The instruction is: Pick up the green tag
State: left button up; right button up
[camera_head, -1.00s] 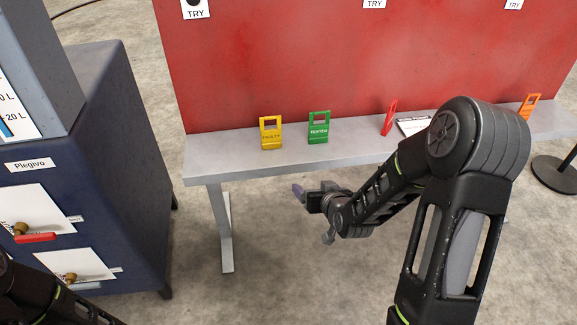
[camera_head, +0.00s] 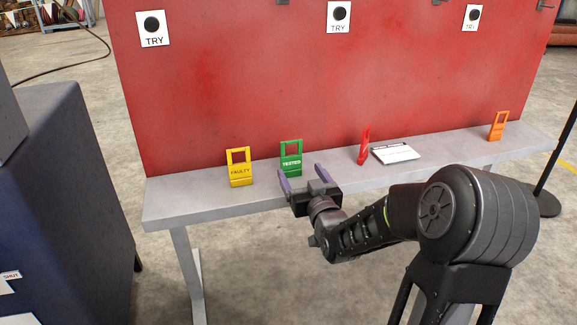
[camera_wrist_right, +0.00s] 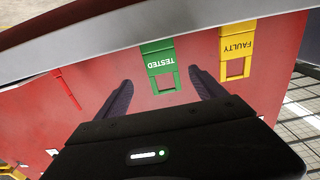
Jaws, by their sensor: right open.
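The green tag (camera_head: 291,160), marked TESTED, stands upright on the grey shelf (camera_head: 205,202), with a square opening in its upper part. My right gripper (camera_head: 302,175) is open and empty, just in front of the green tag and slightly to its right in the head view. In the right wrist view the picture is upside down, and the green tag (camera_wrist_right: 159,56) shows between the two spread purple-grey fingers (camera_wrist_right: 160,78). I see no contact between the fingers and the tag. My left gripper is not in view.
A yellow FAULTY tag (camera_head: 240,169) stands close to the left of the green one. A red tag (camera_head: 364,148), a white card (camera_head: 395,153) and an orange tag (camera_head: 498,126) are farther right. A red panel (camera_head: 240,90) rises behind the shelf.

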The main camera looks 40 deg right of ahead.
aim_at(292, 159)
jog(key=shift+x, duration=1.3)
jog(key=b+x, duration=0.2)
jog(key=x, duration=0.2)
jog(key=shift+w, duration=0.7)
jog(key=c, duration=1.4)
jog(key=shift+r, duration=0.2)
jog(key=shift+c, duration=0.2)
